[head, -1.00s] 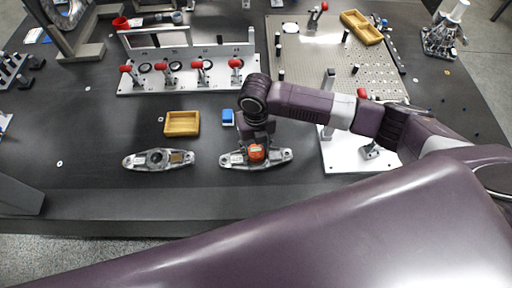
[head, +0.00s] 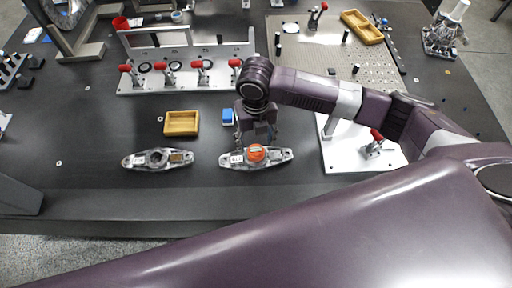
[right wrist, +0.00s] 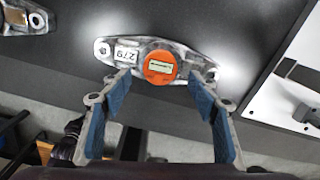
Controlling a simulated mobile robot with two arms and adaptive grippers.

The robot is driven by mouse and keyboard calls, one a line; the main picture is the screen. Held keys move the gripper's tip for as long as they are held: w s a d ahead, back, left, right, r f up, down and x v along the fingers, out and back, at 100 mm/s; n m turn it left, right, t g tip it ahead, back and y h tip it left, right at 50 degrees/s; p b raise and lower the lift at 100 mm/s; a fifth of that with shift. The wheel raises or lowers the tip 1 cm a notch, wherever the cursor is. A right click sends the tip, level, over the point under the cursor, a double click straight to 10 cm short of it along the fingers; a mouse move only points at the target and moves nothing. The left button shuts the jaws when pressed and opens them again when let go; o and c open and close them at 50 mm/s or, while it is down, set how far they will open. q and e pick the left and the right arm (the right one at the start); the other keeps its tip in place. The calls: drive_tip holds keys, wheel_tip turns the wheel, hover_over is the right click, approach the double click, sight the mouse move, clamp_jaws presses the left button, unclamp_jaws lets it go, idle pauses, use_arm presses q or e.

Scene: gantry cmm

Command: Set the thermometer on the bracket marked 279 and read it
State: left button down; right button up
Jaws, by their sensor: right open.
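The thermometer, an orange round puck with a small pale display, (head: 257,152) sits on the middle of the right-hand silver bracket (head: 282,156). In the right wrist view the thermometer (right wrist: 160,67) lies on the bracket, whose white label (right wrist: 127,54) reads 279, upside down in that picture. The display's digits are too small to read. My right gripper (head: 257,138) is above and just behind the thermometer, apart from it. In the right wrist view its blue-padded fingers (right wrist: 160,105) are spread wide and empty. My left gripper is not in view.
A second silver bracket (head: 140,161) lies to the left. A fixture with red-handled clamps (head: 200,88) stands farther back. A white plate with a clamp (head: 345,155) is at right.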

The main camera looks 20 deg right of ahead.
sight(256, 152)
wheel_tip(256, 152, up, 8)
drive_tip(key=shift+b, duration=0.4)
drive_tip(key=shift+s+f, duration=0.1)
